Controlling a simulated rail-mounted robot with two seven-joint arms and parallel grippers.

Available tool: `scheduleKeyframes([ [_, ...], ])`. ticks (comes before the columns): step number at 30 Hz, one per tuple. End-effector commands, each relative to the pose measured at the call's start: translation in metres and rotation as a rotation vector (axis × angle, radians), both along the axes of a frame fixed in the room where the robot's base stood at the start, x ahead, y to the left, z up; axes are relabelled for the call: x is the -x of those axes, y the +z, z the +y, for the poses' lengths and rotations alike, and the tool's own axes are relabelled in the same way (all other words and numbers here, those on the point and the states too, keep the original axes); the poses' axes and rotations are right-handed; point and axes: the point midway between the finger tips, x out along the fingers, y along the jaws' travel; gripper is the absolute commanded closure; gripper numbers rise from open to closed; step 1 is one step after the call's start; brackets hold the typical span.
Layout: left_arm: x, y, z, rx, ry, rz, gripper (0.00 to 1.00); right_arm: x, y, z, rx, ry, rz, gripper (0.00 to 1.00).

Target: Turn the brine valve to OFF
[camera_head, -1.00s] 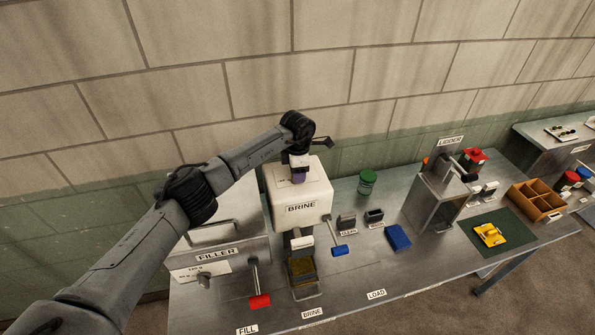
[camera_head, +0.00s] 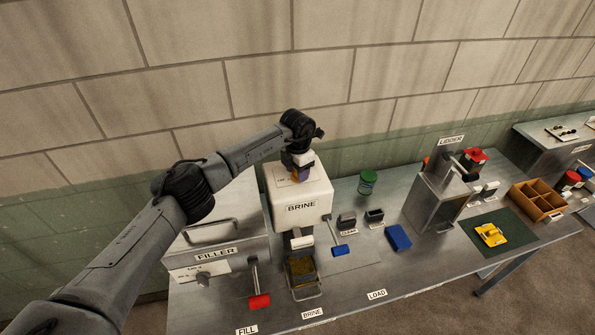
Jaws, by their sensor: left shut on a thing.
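The white brine box (camera_head: 300,207), labelled BRINE, stands on the metal bench. My left gripper (camera_head: 300,172) is on top of this box, pointing down, and is shut on a small purple and orange part there, which I take to be the brine valve (camera_head: 297,176). The gripper and wrist hide most of the valve, and the small label beside it is too small to read. A blue-handled lever (camera_head: 340,250) hangs at the box's right side. My right gripper is not in view.
The filler (camera_head: 218,253) with a red-handled lever (camera_head: 259,301) stands left of the brine box. A wire basket (camera_head: 302,274) sits below the box's front. A green-lidded jar (camera_head: 368,180), blue block (camera_head: 398,237) and lidder (camera_head: 432,200) stand to the right. A wall is close behind.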

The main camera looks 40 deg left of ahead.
Motion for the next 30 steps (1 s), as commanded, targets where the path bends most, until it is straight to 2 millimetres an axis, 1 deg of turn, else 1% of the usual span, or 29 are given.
scheduleKeyframes([
  [21,0.0,0.002,0.001,0.0,0.676,-0.001,0.77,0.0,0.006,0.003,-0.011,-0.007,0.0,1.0],
  [30,0.0,0.002,0.001,0.0,0.909,0.0,0.77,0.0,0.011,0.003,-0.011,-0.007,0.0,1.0],
])
